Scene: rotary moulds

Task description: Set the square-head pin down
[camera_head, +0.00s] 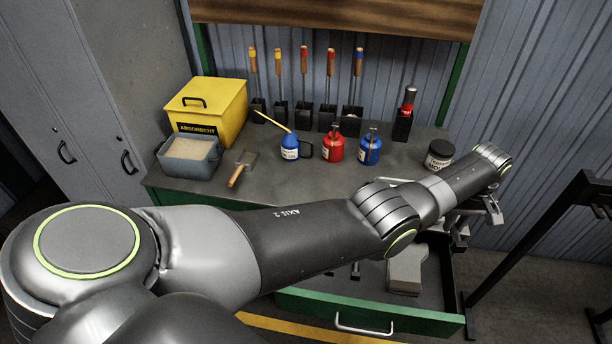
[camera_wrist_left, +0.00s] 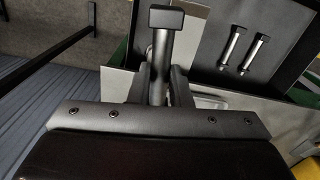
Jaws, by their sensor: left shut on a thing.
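My left gripper (camera_head: 486,208) is at the right end of the bench, above the right side of the open drawer. In the left wrist view its two fingers (camera_wrist_left: 164,90) are shut on the square-head pin (camera_wrist_left: 163,52). The pin is dark, with its wide square head away from the palm. In the head view I cannot make the pin out clearly. The open drawer (camera_head: 370,312) has a green front and shows behind the pin in the left wrist view. My right gripper is not in view.
Two other pins (camera_wrist_left: 232,46) (camera_wrist_left: 255,52) lie in the drawer. A grey block (camera_head: 406,270) is in it too. A dark jar (camera_head: 439,155) stands near the arm. Oil cans (camera_head: 332,147) and a yellow absorbent bin (camera_head: 208,108) stand on the bench. A dark frame (camera_head: 535,250) is at the right.

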